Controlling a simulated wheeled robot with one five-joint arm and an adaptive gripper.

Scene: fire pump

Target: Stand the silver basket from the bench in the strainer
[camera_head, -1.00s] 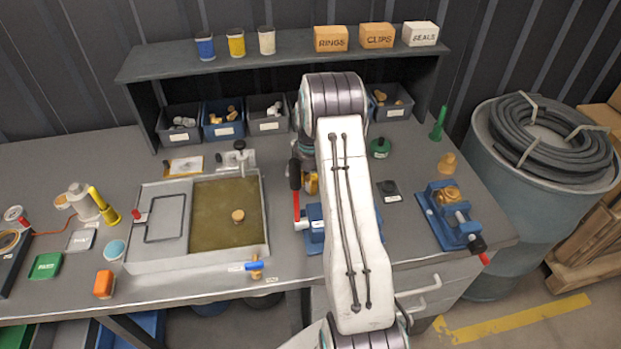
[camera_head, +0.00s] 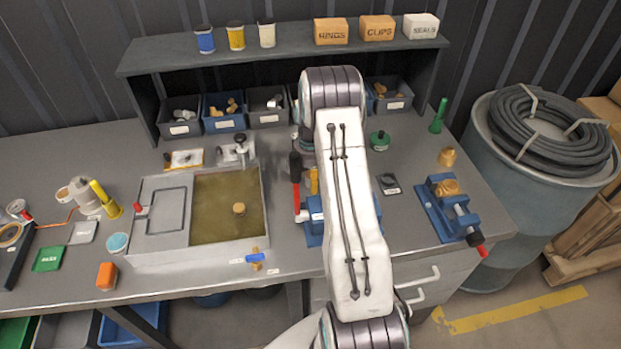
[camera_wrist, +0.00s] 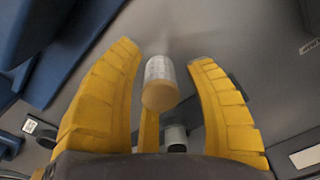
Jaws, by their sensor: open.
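A silver cylinder with a tan end, which looks like the silver basket (camera_wrist: 160,72), shows between the yellow fingers of my gripper (camera_wrist: 168,70) in the wrist view. My gripper is open, with visible gaps on both sides of the cylinder. In the head view my arm hides the basket and most of my gripper; only a bit of yellow finger shows beside the arm. A blue body (camera_head: 313,232) stands partly behind my arm; I cannot tell whether it is the strainer. Blue parts (camera_wrist: 45,45) fill the left of the wrist view.
A red-handled lever (camera_head: 296,190) stands left of my arm. A tray of murky liquid (camera_head: 215,243) lies further left. A blue vise-like fixture (camera_head: 440,212) holds a brass piece at right. Bins (camera_head: 225,122) line the back under a shelf (camera_head: 280,55). Bench is clear around a dark pad (camera_head: 389,184).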

